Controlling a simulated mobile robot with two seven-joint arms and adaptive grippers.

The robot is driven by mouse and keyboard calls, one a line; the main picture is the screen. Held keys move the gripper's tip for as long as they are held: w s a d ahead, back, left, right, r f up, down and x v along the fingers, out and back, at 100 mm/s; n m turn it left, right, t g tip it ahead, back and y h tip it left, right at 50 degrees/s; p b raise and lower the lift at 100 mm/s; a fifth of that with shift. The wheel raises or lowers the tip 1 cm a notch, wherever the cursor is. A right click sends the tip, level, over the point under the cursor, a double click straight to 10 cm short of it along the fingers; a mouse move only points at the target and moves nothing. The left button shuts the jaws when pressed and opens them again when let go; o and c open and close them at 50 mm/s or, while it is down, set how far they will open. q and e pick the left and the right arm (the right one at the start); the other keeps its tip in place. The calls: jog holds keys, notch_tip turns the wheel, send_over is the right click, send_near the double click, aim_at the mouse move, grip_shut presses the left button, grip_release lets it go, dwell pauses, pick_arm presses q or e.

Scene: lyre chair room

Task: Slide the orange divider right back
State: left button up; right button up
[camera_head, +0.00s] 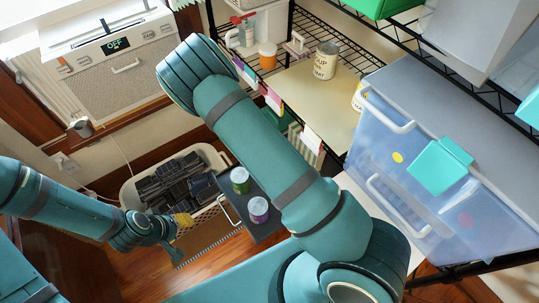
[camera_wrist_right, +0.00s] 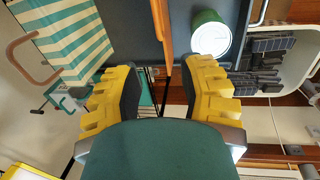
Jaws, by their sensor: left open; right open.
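The orange divider (camera_wrist_right: 161,28) shows in the right wrist view as a thin upright strip at the top middle, against a dark grey surface. My right gripper (camera_wrist_right: 162,90) is open, with one yellow finger on each side of the strip's line. I cannot tell whether either finger touches it. In the head view my own arm covers the right gripper, and I cannot make out the divider. My left gripper (camera_head: 180,220) is open beside the white basket, far from the divider.
A green-striped box (camera_wrist_right: 62,38) lies left of the divider. Wire shelving (camera_head: 309,27) stands behind.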

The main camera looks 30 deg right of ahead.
jog(key=d+f, duration=0.1)
jog(key=f, duration=0.3)
jog(key=f+b, duration=0.1)
jog(key=f, duration=0.4)
jog(key=d+f+b, duration=0.1)
jog(key=f, duration=0.3)
jog(key=shift+w+d+f, duration=0.15)
jog(key=shift+w+d, duration=0.05)
jog(key=shift+d, duration=0.1)
jog(key=shift+c, duration=0.4)
grip_shut()
